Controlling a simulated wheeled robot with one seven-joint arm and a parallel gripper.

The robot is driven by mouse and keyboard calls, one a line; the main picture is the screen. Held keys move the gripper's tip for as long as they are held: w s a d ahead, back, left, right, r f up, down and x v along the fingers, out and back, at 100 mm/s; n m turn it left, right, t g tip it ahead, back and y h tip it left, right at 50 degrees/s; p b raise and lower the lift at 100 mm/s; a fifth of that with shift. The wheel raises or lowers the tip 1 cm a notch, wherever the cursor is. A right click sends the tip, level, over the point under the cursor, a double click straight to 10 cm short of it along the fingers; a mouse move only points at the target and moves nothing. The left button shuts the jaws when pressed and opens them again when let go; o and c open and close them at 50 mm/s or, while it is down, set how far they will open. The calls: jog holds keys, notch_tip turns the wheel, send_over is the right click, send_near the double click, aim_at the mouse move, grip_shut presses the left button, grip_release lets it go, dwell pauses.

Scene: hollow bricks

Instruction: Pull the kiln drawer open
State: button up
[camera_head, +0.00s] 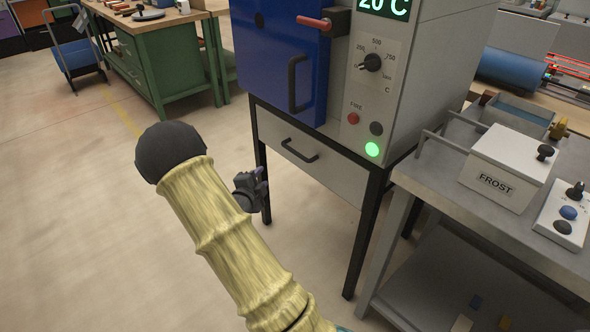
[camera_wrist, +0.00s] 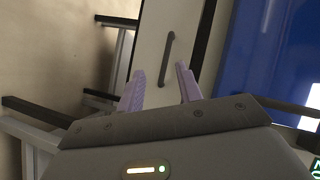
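The kiln drawer (camera_head: 325,168) is a pale grey front under the blue-doored kiln, with a dark bar handle (camera_head: 299,151) near its middle. It looks closed, flush in the black stand. In the wrist view the drawer front (camera_wrist: 150,45) is turned on its side, and its handle (camera_wrist: 167,58) lies ahead, between and beyond the fingertips. My gripper (camera_head: 262,182) is in front of the drawer, to the left of and lower than the handle in the head view, partly hidden by my arm. In the wrist view its two purple fingers (camera_wrist: 162,80) are apart with nothing between them.
The kiln's blue door (camera_head: 280,60) with its own handle is above the drawer. A black stand leg (camera_head: 364,235) and a grey bench (camera_head: 460,205) with a FROST box (camera_head: 497,170) are to the right. The floor (camera_head: 80,230) at left is clear.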

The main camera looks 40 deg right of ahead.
aim_at(295, 152)
jog(key=s+d+f+m+h+b, duration=0.1)
jog(key=d+f+m+h+b, duration=0.2)
jog(key=f+m+h+b, duration=0.1)
jog(key=shift+d+f+m+h+b, duration=0.15)
jog(key=shift+f+m+h+b, duration=0.25)
jog(key=shift+f+h+b, duration=0.4)
jog(key=b+x, duration=0.2)
jog(key=x, duration=1.5)
jog(key=shift+w+d+b, duration=0.1)
jog(key=shift+b, duration=0.2)
grip_shut()
